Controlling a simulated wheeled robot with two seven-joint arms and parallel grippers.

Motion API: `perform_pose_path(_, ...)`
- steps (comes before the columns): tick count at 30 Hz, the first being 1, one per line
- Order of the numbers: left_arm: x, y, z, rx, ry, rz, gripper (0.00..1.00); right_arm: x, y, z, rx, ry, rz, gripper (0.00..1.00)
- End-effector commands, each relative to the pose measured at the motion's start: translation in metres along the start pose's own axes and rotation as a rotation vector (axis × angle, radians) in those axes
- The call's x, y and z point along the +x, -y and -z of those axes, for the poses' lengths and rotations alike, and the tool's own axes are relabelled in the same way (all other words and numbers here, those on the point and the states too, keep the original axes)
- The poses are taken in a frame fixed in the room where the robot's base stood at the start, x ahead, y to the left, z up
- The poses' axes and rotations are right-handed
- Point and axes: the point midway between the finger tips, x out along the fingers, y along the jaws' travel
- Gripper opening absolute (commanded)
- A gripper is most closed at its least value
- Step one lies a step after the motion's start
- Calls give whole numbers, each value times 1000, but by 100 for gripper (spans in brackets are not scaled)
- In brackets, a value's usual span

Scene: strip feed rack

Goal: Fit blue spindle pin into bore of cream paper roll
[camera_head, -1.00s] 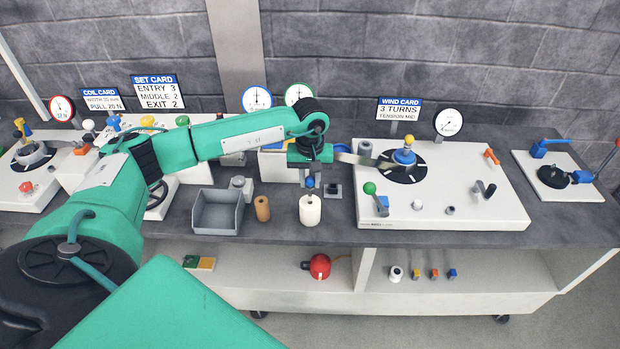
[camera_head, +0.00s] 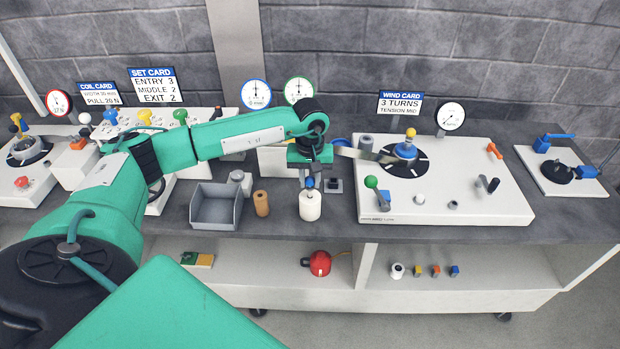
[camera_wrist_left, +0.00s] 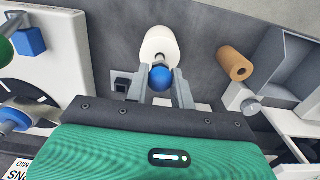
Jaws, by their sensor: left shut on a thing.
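The cream paper roll (camera_head: 310,206) stands upright on the grey bench, and its end shows in the left wrist view (camera_wrist_left: 157,42). My left gripper (camera_head: 309,180) is above it, shut on the blue spindle pin (camera_wrist_left: 161,78). The pin's round blue head sits between the fingers, and a short length of grey shaft shows between the head and the roll's top. The pin appears lined up with the bore. The fingers hide part of it, so I cannot tell how deep the tip is. My right gripper is not in view.
A brown roll (camera_head: 261,203) and a grey bin (camera_head: 217,206) stand left of the cream roll. A white winding panel (camera_head: 450,205) is close on the right, with a green-knobbed lever (camera_head: 372,183). The bench in front of the roll is clear.

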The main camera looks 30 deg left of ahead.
Motion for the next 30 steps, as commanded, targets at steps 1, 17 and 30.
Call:
perform_pose_path(1,2,0,0,0,0,0,0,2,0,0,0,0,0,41)
perform_pose_path(17,16,0,0,0,0,0,0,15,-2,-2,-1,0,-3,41)
perform_pose_path(30,27,0,0,0,0,0,0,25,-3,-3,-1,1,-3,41)
